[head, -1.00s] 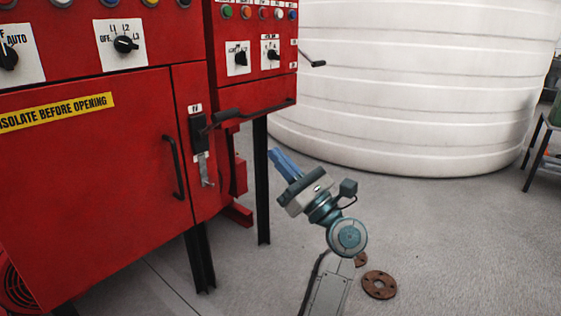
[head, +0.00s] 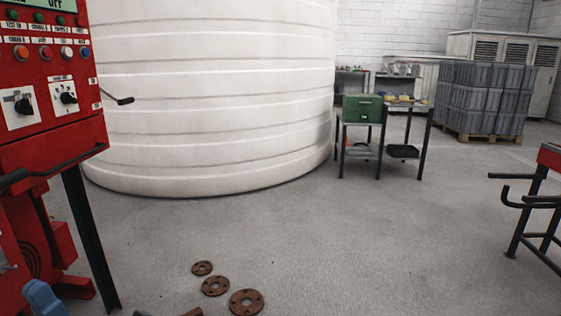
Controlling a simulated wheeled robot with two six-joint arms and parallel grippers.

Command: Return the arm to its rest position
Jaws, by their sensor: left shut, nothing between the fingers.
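My left gripper (head: 42,298) shows only at the bottom left edge of the head view. Its blue fingers are shut and empty. They show in front of the lower part of the red control cabinet (head: 60,150), and I cannot tell how far apart the two are. The rest of the left arm is mostly below the picture. My right gripper is not in view.
Several rusty flanges (head: 246,302) lie on the floor at the bottom. A large white tank (head: 210,110) stands behind. A green box (head: 363,109) is on a metal table. A red-topped bench (head: 549,155) is at right. The middle floor is clear.

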